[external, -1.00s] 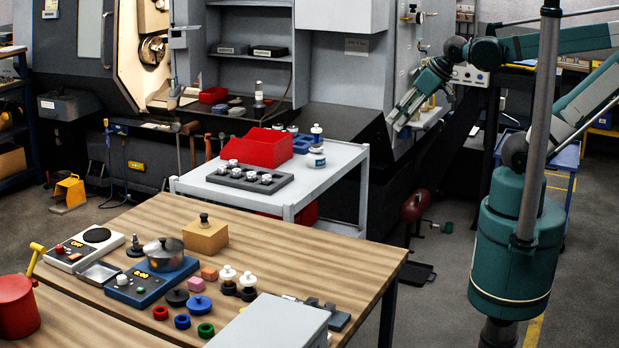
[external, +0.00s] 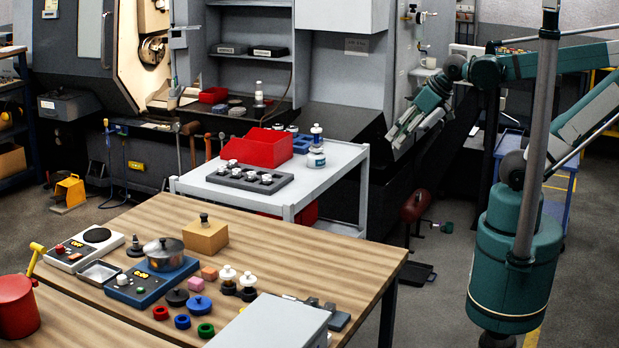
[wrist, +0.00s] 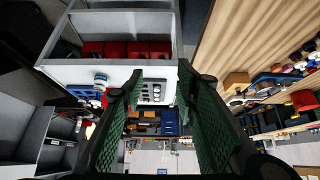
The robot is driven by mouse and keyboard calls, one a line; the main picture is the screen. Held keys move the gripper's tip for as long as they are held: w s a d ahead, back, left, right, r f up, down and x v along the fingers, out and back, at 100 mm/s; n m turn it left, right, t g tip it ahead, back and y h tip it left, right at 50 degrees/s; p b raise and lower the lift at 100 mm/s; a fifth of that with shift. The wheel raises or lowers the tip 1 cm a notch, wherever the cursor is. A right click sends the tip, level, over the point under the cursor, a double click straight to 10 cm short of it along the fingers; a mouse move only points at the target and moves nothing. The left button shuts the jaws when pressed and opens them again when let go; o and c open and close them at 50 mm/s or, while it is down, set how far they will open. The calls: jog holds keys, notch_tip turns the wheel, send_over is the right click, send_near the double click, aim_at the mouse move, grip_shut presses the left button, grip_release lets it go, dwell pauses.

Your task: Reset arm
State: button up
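My gripper (external: 394,140) hangs at the end of my green arm, pointing down and left, in front of the dark base of the grey machine and right of the white cart. In the wrist view the two green ribbed fingers of my gripper (wrist: 160,68) stand apart. Nothing shows held between them; the cart and its contents show beyond the gap. My gripper touches nothing that I can see.
A white cart (external: 335,165) carries a red bin (external: 265,147), a grey tray of parts (external: 249,179) and small bottles. A wooden table (external: 360,242) with many small items stands in front. A blue cart (external: 507,160) stands behind my arm. Floor between table and arm is mostly clear.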

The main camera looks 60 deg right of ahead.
jog(key=shift+f+b, duration=1.3)
jog(key=shift+f, duration=0.5)
